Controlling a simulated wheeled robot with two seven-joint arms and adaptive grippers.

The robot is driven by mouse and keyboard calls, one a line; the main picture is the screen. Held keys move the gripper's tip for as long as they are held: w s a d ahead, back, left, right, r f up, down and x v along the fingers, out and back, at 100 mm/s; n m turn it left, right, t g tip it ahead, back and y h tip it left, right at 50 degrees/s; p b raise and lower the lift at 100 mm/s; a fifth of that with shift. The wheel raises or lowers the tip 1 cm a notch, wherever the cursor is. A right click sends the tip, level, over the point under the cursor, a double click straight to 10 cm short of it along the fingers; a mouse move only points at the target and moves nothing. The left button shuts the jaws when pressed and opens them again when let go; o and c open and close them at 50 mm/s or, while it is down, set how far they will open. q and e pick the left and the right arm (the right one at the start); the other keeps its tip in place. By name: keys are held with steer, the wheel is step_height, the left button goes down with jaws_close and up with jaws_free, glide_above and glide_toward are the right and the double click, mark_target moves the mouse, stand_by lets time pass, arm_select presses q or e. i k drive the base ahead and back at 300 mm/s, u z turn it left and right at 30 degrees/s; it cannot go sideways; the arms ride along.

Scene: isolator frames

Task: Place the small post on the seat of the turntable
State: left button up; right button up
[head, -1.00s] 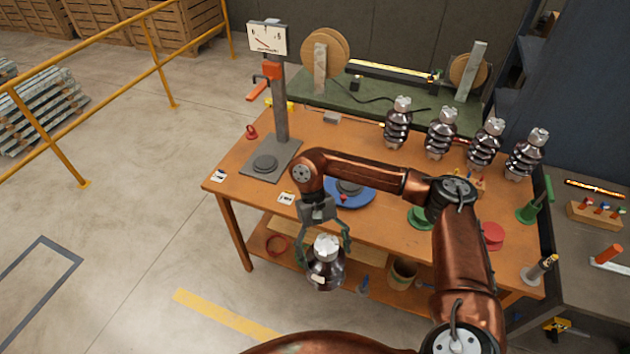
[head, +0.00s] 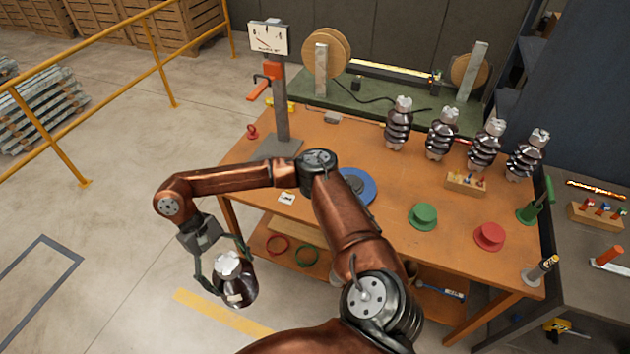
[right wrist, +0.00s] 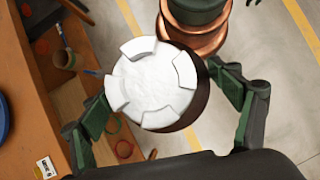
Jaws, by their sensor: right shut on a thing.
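My right gripper (head: 228,268) is shut on a dark brown, ribbed post (head: 240,289) with a pale notched metal cap. It holds the post upright or slightly tilted over the floor, left of the table's front edge. In the right wrist view the post's white cap (right wrist: 152,82) sits between the two green-grey fingers. The turntable (head: 364,188) is a blue disc on the table. My right arm crosses in front of its left part and hides much of its seat. My left gripper is not in view.
Several taller ribbed posts (head: 440,134) stand along the back of the wooden table (head: 385,232). A gauge stand (head: 281,110) is at its left end. A yellow railing (head: 90,55) runs at left.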

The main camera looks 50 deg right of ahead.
mark_target(352, 182)
steer(key=u, duration=0.5)
steer(key=i, duration=1.75)
steer(key=z, duration=3.3)
steer(key=i, duration=0.65)
